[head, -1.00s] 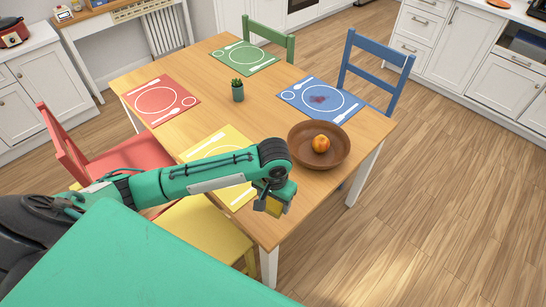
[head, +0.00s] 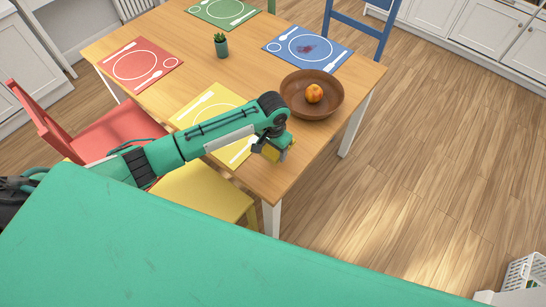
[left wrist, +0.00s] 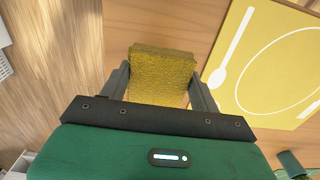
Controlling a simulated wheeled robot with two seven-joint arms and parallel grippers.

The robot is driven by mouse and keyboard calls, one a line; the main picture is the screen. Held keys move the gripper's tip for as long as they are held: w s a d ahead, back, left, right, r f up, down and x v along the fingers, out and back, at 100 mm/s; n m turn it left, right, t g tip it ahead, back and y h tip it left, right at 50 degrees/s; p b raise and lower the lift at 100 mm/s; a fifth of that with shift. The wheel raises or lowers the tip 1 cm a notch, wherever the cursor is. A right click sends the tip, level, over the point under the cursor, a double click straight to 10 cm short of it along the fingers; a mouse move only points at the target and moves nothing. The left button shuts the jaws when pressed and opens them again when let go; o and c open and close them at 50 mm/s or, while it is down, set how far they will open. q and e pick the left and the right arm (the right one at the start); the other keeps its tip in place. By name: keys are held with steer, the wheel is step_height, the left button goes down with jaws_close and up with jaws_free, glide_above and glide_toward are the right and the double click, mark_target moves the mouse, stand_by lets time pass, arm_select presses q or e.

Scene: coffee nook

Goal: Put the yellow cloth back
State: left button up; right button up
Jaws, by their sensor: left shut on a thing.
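The yellow cloth (left wrist: 160,75) is a small, thick, rough-textured square in the left wrist view. My left gripper (left wrist: 162,85) is shut on it, with a finger on each side. In the head view, my left gripper (head: 272,149) holds the cloth (head: 270,153) by the near right corner of the wooden table (head: 299,139). I cannot tell whether the cloth touches the table. My right gripper is not in view.
A brown bowl (head: 321,106) with an orange fruit (head: 314,93) stands just beyond my gripper. The yellow placemat (head: 197,103) lies beside my arm. A yellow chair (head: 205,193) is at the near edge. A white basket (head: 524,274) shows at the lower right.

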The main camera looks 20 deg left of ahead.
mark_target(273, 150)
arm_select(q)
steer(key=shift+f, duration=3.15)
steer(key=o, duration=1)
steer(key=shift+f, duration=0.15)
step_height(273, 150, up, 12)
steer(key=shift+r+b, duration=0.2)
steer(key=shift+b, duration=0.25)
